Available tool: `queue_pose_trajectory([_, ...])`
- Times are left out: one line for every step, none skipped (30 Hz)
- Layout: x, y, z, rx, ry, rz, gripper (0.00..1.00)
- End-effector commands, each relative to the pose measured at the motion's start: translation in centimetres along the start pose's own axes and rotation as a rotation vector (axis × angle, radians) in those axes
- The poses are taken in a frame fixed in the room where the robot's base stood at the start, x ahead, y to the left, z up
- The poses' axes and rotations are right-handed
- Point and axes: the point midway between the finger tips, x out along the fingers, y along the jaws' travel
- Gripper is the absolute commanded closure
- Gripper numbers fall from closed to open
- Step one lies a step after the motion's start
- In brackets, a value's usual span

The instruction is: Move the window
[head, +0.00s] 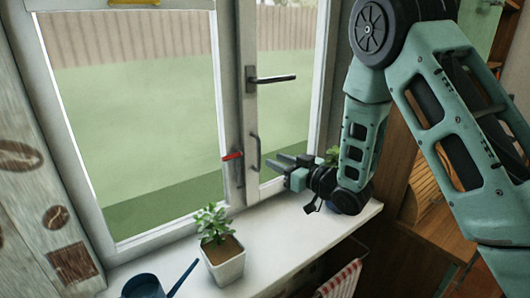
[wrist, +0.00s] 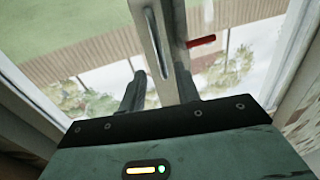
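The window has a white frame with a wide left pane (head: 140,110) and a narrower right sash (head: 248,120). The right sash carries a dark lever handle (head: 271,78) and, lower down, a slim upright pull handle (head: 256,153), which also shows in the wrist view (wrist: 157,45). A red handle (head: 232,156) sits just left of it and shows in the wrist view (wrist: 202,41). My gripper (head: 277,162) is low, just right of the pull handle, fingers pointing left. In the wrist view its fingers (wrist: 160,92) are apart, with the frame upright seen beyond and between them. I cannot tell any contact.
Another plant (head: 332,155) is partly hidden behind my arm. A red-striped cloth (head: 342,280) hangs below the sill. Wooden furniture is at the right.

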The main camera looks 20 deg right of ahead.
Motion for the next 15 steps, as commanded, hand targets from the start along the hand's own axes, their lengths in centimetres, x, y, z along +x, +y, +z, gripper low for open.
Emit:
queue_pose_trajectory([1.1, 0.0, -0.2, -0.001, 0.000, -0.002, 0.67])
queue_pose_trajectory([1.6, 0.0, -0.2, -0.002, 0.000, -0.002, 0.67])
queue_pose_trajectory([2.3, -0.1, -0.2, -0.002, 0.000, -0.003, 0.67])
queue_pose_trajectory([2.8, -0.1, -0.2, -0.001, 0.000, -0.003, 0.67])
queue_pose_trajectory([3.2, -0.1, -0.1, -0.001, 0.001, -0.002, 0.67])
queue_pose_trajectory([3.8, 0.0, -0.1, -0.001, 0.000, -0.001, 0.67])
queue_pose_trajectory([4.1, 0.0, -0.1, -0.001, 0.000, -0.001, 0.67])
queue_pose_trajectory([4.4, 0.0, -0.1, -0.001, 0.000, -0.001, 0.67])
queue_pose_trajectory([4.8, 0.0, 0.0, 0.000, 0.000, -0.001, 0.67])
queue_pose_trajectory([5.0, 0.0, 0.0, 0.000, 0.000, -0.002, 0.67])
queue_pose_trajectory([5.2, 0.0, 0.0, 0.000, 0.000, -0.001, 0.67])
queue_pose_trajectory([5.3, 0.0, 0.0, 0.000, 0.000, -0.001, 0.67])
queue_pose_trajectory([5.4, 0.0, 0.0, 0.000, -0.001, -0.001, 0.67])
queue_pose_trajectory([5.5, 0.0, 0.0, 0.000, -0.001, 0.000, 0.67])
queue_pose_trajectory([5.6, 0.0, 0.1, 0.000, -0.001, 0.000, 0.67])
